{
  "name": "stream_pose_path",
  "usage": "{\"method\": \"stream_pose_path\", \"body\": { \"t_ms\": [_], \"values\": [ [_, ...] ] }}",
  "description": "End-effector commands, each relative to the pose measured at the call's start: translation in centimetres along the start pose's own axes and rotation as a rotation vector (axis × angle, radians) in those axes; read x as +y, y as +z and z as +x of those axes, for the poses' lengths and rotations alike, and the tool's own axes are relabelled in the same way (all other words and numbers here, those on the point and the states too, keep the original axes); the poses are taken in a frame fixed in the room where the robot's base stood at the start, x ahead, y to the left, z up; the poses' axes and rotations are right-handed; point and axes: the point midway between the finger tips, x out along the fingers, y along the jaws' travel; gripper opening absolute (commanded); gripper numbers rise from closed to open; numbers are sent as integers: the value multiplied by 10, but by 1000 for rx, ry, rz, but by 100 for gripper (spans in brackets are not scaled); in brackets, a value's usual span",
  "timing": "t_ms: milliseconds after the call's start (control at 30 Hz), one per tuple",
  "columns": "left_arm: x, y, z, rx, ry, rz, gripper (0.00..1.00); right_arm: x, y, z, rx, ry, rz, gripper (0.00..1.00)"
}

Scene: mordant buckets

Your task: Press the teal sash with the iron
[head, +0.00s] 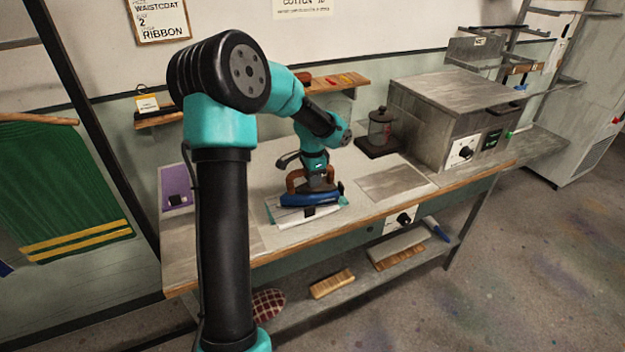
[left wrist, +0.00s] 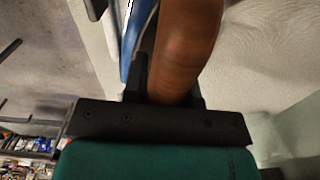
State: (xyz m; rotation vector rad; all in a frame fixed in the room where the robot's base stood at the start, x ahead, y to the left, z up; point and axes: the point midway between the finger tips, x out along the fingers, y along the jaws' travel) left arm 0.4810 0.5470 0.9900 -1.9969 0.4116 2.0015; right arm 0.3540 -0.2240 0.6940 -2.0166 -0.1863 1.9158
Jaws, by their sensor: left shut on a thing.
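The iron (head: 308,200) has a blue body and a brown handle and sits upright near the table's front edge. My left gripper (head: 317,181) is shut on its handle from above. In the left wrist view the brown handle (left wrist: 185,50) lies between the dark fingers, with a strip of the blue body beside it. A pale flat piece with greenish edges (head: 285,216) shows under and in front of the iron; most of it is hidden, and I cannot tell whether it is the teal sash. The iron appears to rest on it. My right gripper is not in view.
A purple cloth (head: 178,198) lies at the table's left end. A jar (head: 381,130) on a dark base and a large grey box (head: 450,115) with a dial stand to the right. A bare grey plate (head: 397,183) lies right of the iron. Brushes (head: 333,284) lie on the lower shelf.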

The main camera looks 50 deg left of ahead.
Motion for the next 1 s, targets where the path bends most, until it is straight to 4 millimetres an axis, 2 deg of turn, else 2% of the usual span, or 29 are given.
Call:
{"method": "stream_pose_path", "body": {
  "t_ms": [700,1000],
  "values": [
    [0,0,-40,4,-4,1,0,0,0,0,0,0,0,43],
    [-1,0,-42,4,-4,1,0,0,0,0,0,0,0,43]
  ]
}}
